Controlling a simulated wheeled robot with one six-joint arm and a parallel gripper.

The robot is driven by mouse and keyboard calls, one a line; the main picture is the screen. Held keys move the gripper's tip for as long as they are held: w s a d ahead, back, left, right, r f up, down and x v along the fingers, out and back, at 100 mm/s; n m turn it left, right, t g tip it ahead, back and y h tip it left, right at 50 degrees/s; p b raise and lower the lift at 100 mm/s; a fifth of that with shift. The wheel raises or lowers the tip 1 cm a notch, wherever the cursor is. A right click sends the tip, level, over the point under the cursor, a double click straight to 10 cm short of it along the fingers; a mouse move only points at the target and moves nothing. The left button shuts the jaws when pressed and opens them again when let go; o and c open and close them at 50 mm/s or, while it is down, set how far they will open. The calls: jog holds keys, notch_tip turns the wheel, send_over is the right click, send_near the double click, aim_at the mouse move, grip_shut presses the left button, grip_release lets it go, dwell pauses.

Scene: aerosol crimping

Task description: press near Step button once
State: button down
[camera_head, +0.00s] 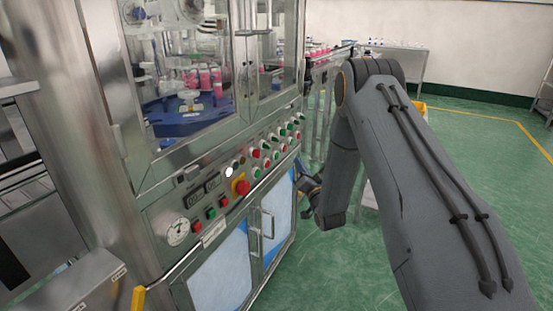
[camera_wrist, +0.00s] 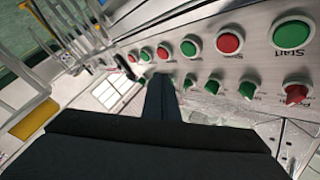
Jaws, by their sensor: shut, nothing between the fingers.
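The control panel (camera_head: 245,165) on the machine's front carries two rows of red and green buttons and knobs. In the wrist view, a green button labelled Start (camera_wrist: 293,31) is at the upper right, with a red button (camera_wrist: 229,43) and a green button (camera_wrist: 190,47) to its left. I cannot read a Step label on any control; most labels are blurred. My gripper (camera_wrist: 160,84) is shut and empty, its dark fingers pointing toward the lower knobs; contact cannot be told. In the head view my gripper (camera_head: 303,180) is near the panel's right end, partly hidden.
A large red button (camera_head: 242,188) on a yellow base and a round gauge (camera_head: 177,232) are further left on the panel. Cabinet doors (camera_head: 268,225) with a protruding handle lie below. Glass doors enclose pink-filled containers (camera_head: 205,78) above. Green floor is open at right.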

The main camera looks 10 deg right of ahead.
aim_at(276, 156)
jog(key=shift+w+a+b, duration=0.35)
jog(key=shift+w+a, duration=0.45)
jog(key=shift+a, duration=0.3)
jog(key=shift+w+a+b, duration=0.3)
jog(key=shift+w+a, duration=0.5)
jog(key=shift+a, duration=0.3)
jog(key=shift+a, duration=0.1)
dwell(0.4)
jog(key=shift+w+a, duration=0.15)
jog(key=shift+a, duration=0.05)
